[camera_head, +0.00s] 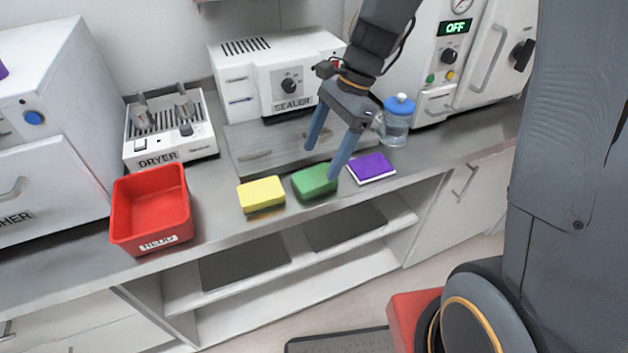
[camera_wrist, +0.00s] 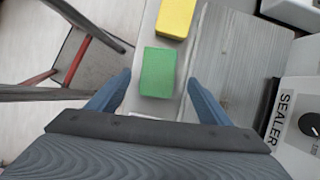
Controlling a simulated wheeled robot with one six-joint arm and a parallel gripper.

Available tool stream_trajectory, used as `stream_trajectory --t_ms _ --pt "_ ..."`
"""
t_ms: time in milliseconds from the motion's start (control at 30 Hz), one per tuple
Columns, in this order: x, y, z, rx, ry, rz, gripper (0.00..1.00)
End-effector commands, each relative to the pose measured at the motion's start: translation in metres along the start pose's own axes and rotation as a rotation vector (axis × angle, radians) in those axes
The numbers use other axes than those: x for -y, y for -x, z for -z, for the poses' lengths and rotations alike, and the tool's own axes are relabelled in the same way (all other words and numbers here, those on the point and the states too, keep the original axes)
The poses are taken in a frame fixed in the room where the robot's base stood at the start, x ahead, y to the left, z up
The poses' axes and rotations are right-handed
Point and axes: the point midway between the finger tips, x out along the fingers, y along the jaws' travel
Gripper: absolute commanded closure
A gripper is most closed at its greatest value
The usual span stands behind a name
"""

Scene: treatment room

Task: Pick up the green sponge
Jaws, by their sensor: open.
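The green sponge (camera_head: 314,182) lies on the grey counter, between the yellow sponge (camera_head: 261,194) and the purple sponge (camera_head: 371,168). My gripper (camera_head: 322,160) is open and empty, with blue fingers pointing down above the counter by the green sponge. In the wrist view the green sponge (camera_wrist: 158,72) shows whole, ahead of and between the two spread fingertips of my gripper (camera_wrist: 158,82). The yellow sponge (camera_wrist: 175,17) is just beyond it. The purple sponge is hardly visible there, mostly hidden by my gripper.
A red bin (camera_head: 150,212) and the dryer (camera_head: 168,130) stand to the left. The sealer (camera_head: 275,75) is behind on the counter. A blue-capped jar (camera_head: 397,122) stands behind the purple sponge. The counter's front edge runs close before the sponges, with open shelves below.

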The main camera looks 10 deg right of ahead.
Motion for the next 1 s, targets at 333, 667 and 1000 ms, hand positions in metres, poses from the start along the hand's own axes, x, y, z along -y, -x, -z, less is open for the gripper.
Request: stream_trajectory --t_ms 333,667,1000 --pt "-0.005 -0.04 0.004 -0.001 0.002 -0.003 0.27" --pt "-0.004 -0.055 0.005 -0.003 0.004 0.001 0.27" --pt "-0.004 -0.056 0.005 -0.003 0.004 0.0 0.27"
